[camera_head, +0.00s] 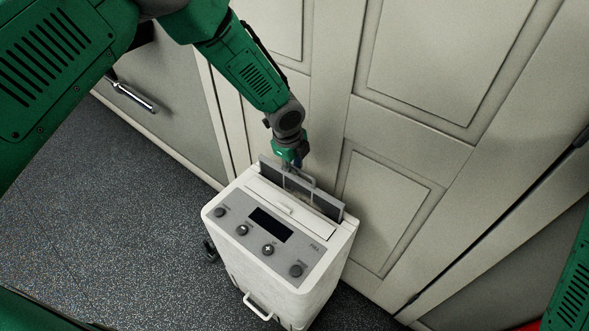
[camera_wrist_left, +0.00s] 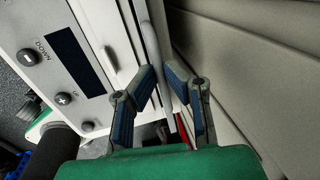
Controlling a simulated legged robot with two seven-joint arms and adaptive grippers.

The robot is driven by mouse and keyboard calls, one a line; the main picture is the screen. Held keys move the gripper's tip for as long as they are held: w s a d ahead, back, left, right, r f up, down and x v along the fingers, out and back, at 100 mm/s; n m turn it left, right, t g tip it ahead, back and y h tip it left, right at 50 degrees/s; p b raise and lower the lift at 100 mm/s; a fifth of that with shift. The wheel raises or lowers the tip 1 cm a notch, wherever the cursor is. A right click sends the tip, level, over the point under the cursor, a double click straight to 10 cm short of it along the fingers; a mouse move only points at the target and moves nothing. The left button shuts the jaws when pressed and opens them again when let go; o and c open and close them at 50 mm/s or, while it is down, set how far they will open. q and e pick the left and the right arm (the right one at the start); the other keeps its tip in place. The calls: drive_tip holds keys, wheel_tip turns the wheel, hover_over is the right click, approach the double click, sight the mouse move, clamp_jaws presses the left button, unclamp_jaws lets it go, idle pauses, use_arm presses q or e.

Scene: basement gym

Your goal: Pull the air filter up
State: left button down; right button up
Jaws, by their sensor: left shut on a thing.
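The white machine (camera_head: 335,268) stands on the floor against the panelled wall. The air filter (camera_head: 328,206) is a thin grey panel at its back edge, and its upper part stands above the machine's top. The filter's lower part is hidden inside the machine. My right gripper is out of view.
The machine's sloped top has a dark display (camera_head: 270,224), several knobs and a white lid strip (camera_head: 291,207). A front handle (camera_head: 257,306) sticks out low. The wall panels (camera_head: 385,200) are close behind. Dark speckled floor (camera_head: 110,220) is clear to the left.

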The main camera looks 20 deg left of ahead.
use_arm(q)
wheel_tip(320, 180, up, 12)
drive_tip(key=p, duration=0.7)
drive_tip(key=shift+d+r, duration=0.2)
drive_tip(key=c, duration=1.6)
unclamp_jaws()
drive_tip(key=shift+c, duration=0.2)
drive_tip(key=shift+d, duration=0.1)
wheel_tip(320, 180, up, 12)
drive_tip(key=s, duration=0.2)
drive_tip(key=shift+a+f, duration=0.25)
drive_tip(key=shift+a, duration=0.1)
